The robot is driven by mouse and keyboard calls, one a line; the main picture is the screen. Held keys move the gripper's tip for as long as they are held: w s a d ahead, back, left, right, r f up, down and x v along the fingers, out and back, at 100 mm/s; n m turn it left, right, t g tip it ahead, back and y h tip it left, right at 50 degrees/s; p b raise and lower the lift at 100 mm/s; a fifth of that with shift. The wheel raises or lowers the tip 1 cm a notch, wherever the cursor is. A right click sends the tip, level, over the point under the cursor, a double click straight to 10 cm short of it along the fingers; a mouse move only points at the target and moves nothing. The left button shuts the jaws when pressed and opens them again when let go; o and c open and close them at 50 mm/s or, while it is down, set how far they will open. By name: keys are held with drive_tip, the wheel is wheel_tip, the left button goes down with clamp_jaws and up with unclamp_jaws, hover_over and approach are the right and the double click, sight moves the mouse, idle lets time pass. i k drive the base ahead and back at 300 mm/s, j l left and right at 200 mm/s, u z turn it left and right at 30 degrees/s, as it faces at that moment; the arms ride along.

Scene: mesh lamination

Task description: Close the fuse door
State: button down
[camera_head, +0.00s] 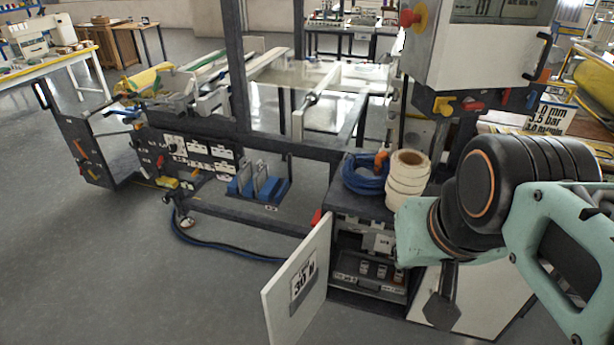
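The fuse door (284,300) is a pale panel with a black-printed label. It stands swung open to the left of the low cabinet, pointing out toward the viewer. The fuse compartment (352,270) is exposed, with rows of small grey and white parts inside. My arm comes in from the right, and its teal wrist is in front of the cabinet's right side, apart from the door in the picture. A dark angular piece (442,310) below the wrist may be my gripper. I cannot make out two fingers or their opening.
A blue cable coil (363,176) and a stack of cream rolls (407,180) sit on the cabinet top. A control box (472,52) with a red button hangs above. A dark hose (228,245) lies on the floor.

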sight(293, 297)
drive_tip(key=k+j+z, duration=0.2)
drive_tip(key=j, duration=0.15)
drive_tip(key=j+z, duration=0.2)
drive_tip(key=j, duration=0.2)
drive_tip(key=k+j+z, duration=0.15)
drive_tip(key=j, duration=0.2)
drive_tip(key=j+z, duration=0.2)
drive_tip(key=j, duration=0.2)
drive_tip(key=j+z, duration=0.35)
drive_tip(key=j, duration=0.4)
drive_tip(key=i+j+z, duration=0.1)
drive_tip(key=j+z, duration=0.2)
drive_tip(key=j, duration=0.4)
drive_tip(key=i+j+z, duration=0.1)
drive_tip(key=j, duration=0.2)
drive_tip(key=i+j, duration=0.15)
drive_tip(key=j, duration=0.15)
drive_tip(key=z, duration=0.05)
